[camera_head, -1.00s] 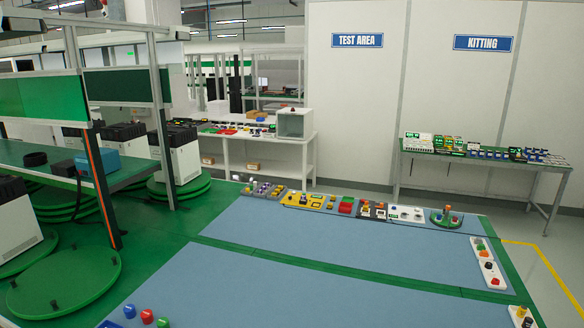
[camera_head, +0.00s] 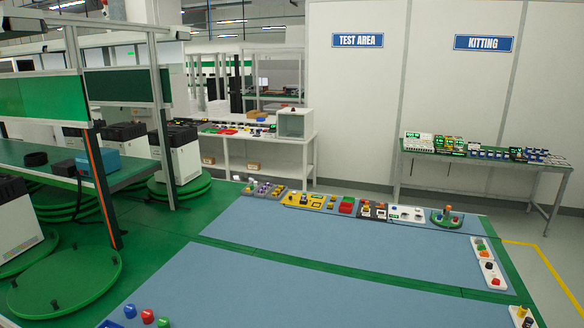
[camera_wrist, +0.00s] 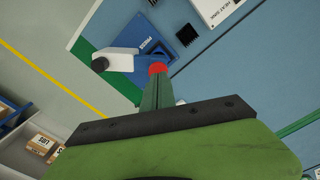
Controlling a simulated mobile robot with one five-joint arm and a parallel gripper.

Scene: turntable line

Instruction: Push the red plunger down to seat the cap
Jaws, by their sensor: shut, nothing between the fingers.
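In the wrist view, the red plunger (camera_wrist: 158,68) shows as a small red round top just beyond the tips of my gripper (camera_wrist: 157,78). The green fingers are shut with nothing between them. They cover part of the plunger, and I cannot tell whether they touch it. The plunger is at the end of a white and grey press arm (camera_wrist: 120,62) over a blue base (camera_wrist: 163,42) with a white label. The cap is not visible. In the head view I cannot make out my gripper or the plunger.
In the wrist view, a black finned block (camera_wrist: 185,33) lies close to the blue base, and a white labelled board (camera_wrist: 215,8) is at the top. In the head view, several part boards line the back and right edges of the blue mat (camera_head: 330,255), whose middle is clear.

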